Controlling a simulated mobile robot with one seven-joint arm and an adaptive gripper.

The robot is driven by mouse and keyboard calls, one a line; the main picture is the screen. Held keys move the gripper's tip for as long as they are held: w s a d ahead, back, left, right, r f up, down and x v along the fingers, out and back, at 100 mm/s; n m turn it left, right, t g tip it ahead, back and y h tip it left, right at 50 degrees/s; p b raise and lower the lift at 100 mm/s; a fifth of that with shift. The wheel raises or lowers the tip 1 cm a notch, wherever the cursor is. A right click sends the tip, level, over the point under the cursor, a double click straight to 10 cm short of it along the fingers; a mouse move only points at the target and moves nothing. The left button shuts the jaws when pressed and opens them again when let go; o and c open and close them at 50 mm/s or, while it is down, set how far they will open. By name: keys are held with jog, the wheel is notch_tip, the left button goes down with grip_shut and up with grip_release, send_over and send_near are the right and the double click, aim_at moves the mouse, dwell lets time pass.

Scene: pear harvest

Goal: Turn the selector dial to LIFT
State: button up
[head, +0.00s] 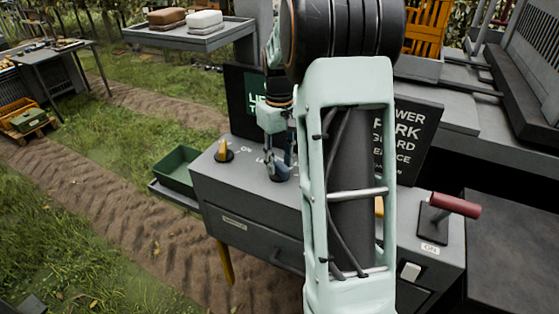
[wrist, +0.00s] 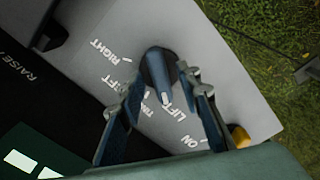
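The selector dial is a dark round knob (wrist: 158,68) with a blue-grey bar grip, in the middle of the wrist view. White labels around it include RIGHT, LIFT and others partly hidden. I see a gap at the left finger; contact at the right is unclear.
A yellow knob (head: 223,149) marked ON is left of my gripper on the panel. Dark sign boards (head: 408,135) stand behind.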

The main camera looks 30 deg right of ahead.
aim_at(279, 164)
notch_tip(279, 164, up, 12)
dwell(0.4)
dwell(0.3)
